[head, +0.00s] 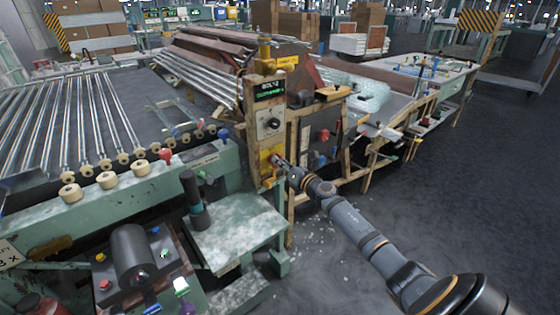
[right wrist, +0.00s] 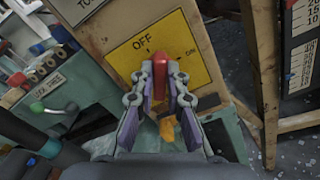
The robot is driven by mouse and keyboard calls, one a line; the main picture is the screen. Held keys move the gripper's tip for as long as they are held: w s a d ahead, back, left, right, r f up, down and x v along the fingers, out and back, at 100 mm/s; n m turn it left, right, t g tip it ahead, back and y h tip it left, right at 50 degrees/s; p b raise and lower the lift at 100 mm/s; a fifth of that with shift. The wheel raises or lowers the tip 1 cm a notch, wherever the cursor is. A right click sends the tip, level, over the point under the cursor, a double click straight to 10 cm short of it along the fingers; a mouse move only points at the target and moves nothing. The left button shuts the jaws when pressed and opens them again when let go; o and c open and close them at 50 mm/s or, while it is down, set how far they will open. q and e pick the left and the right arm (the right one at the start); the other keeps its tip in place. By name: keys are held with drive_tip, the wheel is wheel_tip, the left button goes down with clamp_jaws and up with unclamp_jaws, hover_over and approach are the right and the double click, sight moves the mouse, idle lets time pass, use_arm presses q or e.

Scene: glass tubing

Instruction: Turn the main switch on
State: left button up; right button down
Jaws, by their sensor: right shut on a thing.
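The main switch is a red handle (right wrist: 159,66) on a yellow plate (right wrist: 178,40) marked OFF at the top and ON at the right. The handle stands roughly upright under the OFF mark. In the head view the yellow plate (head: 267,155) sits low on the beige control post (head: 266,122). My right gripper (right wrist: 158,78) is shut on the red handle, one finger on each side; it also shows in the head view (head: 279,161). The fingers hide part of the handle and plate. My left gripper is out of view.
A small orange piece (right wrist: 168,130) shows below the handle, between my fingers. A green bench (head: 235,235) stands left of the post, with a dark cylinder (head: 192,200) on it. A grey panel (head: 318,138) is close on the right. The floor at right is open.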

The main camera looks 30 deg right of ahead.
drive_tip(key=shift+d+f+m+p, duration=0.15)
drive_tip(key=shift+m+p, duration=1.05)
drive_tip(key=shift+m, duration=1.65)
drive_tip(key=shift+d+f+m+p, duration=0.15)
drive_tip(key=shift+m+p, duration=1.05)
drive_tip(key=shift+m, duration=1.65)
drive_tip(key=shift+f+m, duration=0.1)
drive_tip(key=shift+m, duration=0.2)
drive_tip(key=shift+a, duration=0.1)
drive_tip(key=c, duration=1.4)
unclamp_jaws()
drive_tip(key=shift+o, duration=0.2)
drive_tip(key=s+d, duration=0.1)
drive_tip(key=s, duration=1.1)
